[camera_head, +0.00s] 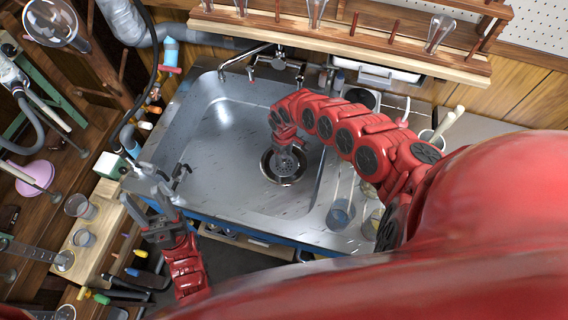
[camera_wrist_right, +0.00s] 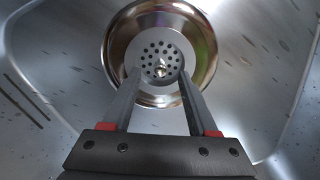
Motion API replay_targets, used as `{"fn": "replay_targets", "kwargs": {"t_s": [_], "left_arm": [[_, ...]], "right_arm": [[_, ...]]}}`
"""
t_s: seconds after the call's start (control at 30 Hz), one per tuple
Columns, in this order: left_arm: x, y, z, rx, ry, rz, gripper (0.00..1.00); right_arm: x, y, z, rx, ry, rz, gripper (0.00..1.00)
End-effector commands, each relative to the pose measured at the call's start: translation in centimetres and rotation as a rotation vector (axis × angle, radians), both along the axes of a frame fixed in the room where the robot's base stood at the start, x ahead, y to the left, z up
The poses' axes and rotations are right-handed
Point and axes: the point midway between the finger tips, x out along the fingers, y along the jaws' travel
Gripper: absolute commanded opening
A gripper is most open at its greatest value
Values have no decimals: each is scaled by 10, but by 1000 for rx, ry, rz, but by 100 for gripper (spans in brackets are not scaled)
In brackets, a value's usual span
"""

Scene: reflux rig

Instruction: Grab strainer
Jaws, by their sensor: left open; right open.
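The strainer (camera_head: 287,166) is a round metal basket with a perforated plate and a small centre knob, sitting in the drain of the steel sink (camera_head: 225,150). The right wrist view shows the strainer (camera_wrist_right: 161,58) from above, its knob lying between the fingertips in the picture. My right gripper (camera_wrist_right: 157,78) is open above the strainer; I cannot tell whether it touches. In the head view my right gripper (camera_head: 285,148) covers part of the strainer. My left gripper (camera_head: 150,202) is open and empty, outside the sink at the lower left.
A faucet (camera_head: 279,60) stands at the sink's back edge. Glass beakers (camera_head: 340,214) stand on the counter right of the sink. A wooden rack (camera_head: 340,38) spans the back. A wooden block with cups (camera_head: 90,235) is at left. The sink floor around the strainer is clear.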

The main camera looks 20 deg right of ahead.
Motion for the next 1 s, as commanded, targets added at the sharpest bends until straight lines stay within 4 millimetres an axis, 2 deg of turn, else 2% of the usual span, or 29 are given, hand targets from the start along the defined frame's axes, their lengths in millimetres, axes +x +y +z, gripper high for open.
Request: {"fn": "replay_targets", "kwargs": {"t_s": [0.03,0.2,0.47,0.8,1.0], "left_arm": [[0,0,-1,0,0,0,50],[0,0,-3,0,0,0,50],[0,0,-3,0,0,0,50],[0,0,-3,0,0,0,50],[0,0,-3,0,0,0,50]], "right_arm": [[-1,2,-8,4,3,-1,59],[0,1,-21,2,-3,-2,59],[0,0,-22,0,0,-1,59],[0,0,-22,0,0,-1,0],[0,0,-22,0,0,-1,0]]}}
